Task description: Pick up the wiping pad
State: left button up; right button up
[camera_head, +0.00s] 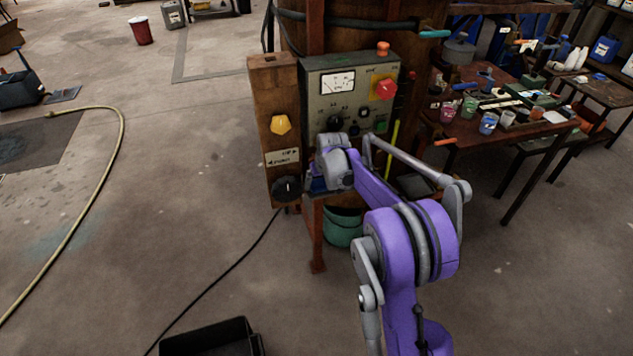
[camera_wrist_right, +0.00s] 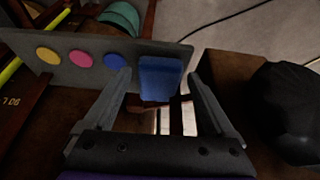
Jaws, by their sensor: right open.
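The wiping pad appears to be the blue block (camera_wrist_right: 160,78) in the right wrist view, at the edge of a grey board (camera_wrist_right: 42,68) with yellow, pink and blue round spots. My right gripper (camera_wrist_right: 159,88) is open, with one finger on each side of the blue block. Whether either finger touches it I cannot tell. In the head view my right arm reaches to just below the control box, and its wrist hides most of the gripper and board. A small patch of blue (camera_head: 318,185) shows beside the wrist. My left gripper is not in view.
A grey control box (camera_head: 350,95) with knobs and a red switch stands close behind my right wrist. A black knob (camera_wrist_right: 285,110) on a wooden post is close at right in the wrist view. A green bucket (camera_head: 342,228) is below. A cluttered table (camera_head: 480,135) stands right.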

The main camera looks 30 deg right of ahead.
jog(key=shift+x, duration=0.85)
jog(key=c, duration=1.2)
jog(key=shift+c, duration=0.2)
jog(key=shift+r, duration=0.1)
jog(key=shift+s, duration=0.2)
jog(key=s+a+b, duration=0.1)
jog(key=s+a, duration=0.1)
jog(key=s, duration=0.6)
jog(key=s+a, duration=0.1)
jog(key=s, duration=0.8)
jog(key=shift+s+a+b, duration=0.15)
jog(key=shift+a+b, duration=0.2)
jog(key=shift+a, duration=0.05)
